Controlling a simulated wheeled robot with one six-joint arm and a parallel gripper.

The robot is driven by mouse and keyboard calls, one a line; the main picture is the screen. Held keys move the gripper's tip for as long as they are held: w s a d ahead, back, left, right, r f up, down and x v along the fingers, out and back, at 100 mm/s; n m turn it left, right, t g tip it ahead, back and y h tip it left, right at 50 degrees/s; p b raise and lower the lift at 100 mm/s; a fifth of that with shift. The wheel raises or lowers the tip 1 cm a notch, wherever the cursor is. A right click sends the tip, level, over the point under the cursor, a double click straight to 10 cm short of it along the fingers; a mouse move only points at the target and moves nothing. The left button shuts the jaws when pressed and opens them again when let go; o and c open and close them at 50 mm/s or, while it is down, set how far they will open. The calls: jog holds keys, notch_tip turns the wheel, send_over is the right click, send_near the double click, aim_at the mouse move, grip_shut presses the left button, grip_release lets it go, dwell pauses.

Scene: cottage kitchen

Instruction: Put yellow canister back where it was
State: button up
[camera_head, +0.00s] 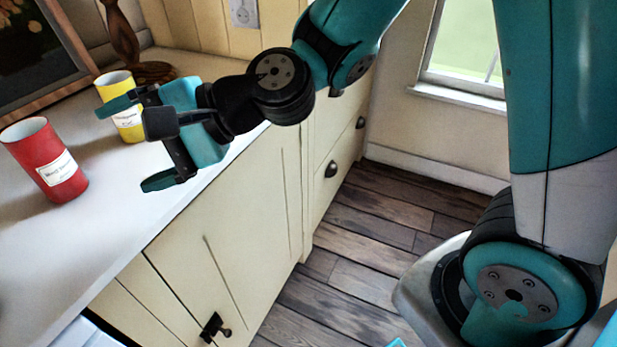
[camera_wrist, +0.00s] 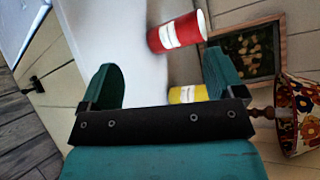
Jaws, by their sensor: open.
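The yellow canister (camera_head: 127,117) stands upright on the white counter, near the wall end, with a white label on its front. It also shows in the wrist view (camera_wrist: 188,94), partly hidden behind my gripper. My gripper (camera_head: 138,145) is open and empty, with its teal fingers spread. In the head view it is in front of the yellow canister and partly covers it. In the wrist view, my gripper's fingers (camera_wrist: 163,82) have bare counter and part of the yellow canister between them.
A red canister (camera_head: 46,162) with a white label stands on the counter (camera_head: 100,225), left of the yellow one. A framed picture (camera_head: 45,50) leans behind. A wooden lamp base (camera_head: 150,73) stands at the back; its flowered shade (camera_wrist: 298,115) shows in the wrist view. Cabinet fronts drop below the counter edge.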

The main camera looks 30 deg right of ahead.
jog(key=s+d+f+n+g+h, duration=0.2)
jog(key=s+d+n+g+h, duration=0.2)
jog(key=s+d+n+h, duration=0.5)
jog(key=s+d+n, duration=0.5)
jog(key=d+n, duration=0.1)
jog(key=shift+g+h, duration=0.4)
jog(key=shift+c, duration=0.3)
